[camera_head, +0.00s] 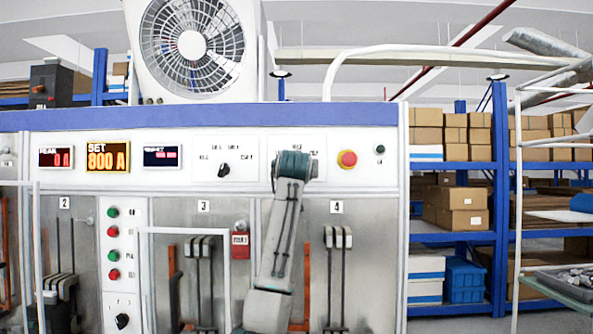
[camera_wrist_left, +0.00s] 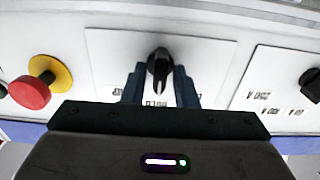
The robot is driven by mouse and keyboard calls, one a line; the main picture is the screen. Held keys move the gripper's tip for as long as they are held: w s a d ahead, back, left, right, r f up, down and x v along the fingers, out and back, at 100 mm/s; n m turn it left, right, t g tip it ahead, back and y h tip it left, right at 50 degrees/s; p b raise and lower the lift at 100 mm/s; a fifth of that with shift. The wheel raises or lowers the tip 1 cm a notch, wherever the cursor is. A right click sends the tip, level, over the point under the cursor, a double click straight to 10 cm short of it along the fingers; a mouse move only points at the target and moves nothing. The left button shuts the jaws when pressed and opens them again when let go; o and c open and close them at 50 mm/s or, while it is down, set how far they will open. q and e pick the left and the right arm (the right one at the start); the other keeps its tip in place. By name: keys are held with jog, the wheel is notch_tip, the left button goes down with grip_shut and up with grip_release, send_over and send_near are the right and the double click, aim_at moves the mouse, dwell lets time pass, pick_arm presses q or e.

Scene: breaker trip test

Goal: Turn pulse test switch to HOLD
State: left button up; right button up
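My left arm rises up the front of the panel in the head view. My left gripper (camera_head: 293,160) is at the small white switch plate (camera_head: 318,146) left of the red emergency button. In the left wrist view, the gripper's two dark blue fingers (camera_wrist_left: 160,82) stand on both sides of a black rotary knob (camera_wrist_left: 160,62) and appear to touch it. The knob points roughly up and down the picture there. The knob is hidden by the gripper in the head view. My right gripper is not in view.
A red emergency button (camera_head: 347,160) sits close to the right of the gripper. Another plate with a black rotary switch (camera_head: 224,170) is to the left. Displays (camera_head: 108,157) and several green and red buttons are farther left. White rail frames stand before the panel.

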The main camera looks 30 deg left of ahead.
pick_arm(q)
jog(key=shift+o, duration=0.5)
jog(key=shift+s, duration=0.1)
jog(key=b+v, duration=0.5)
jog(key=v, duration=0.5)
jog(key=shift+s+d, duration=0.2)
jog(key=shift+s, duration=0.1)
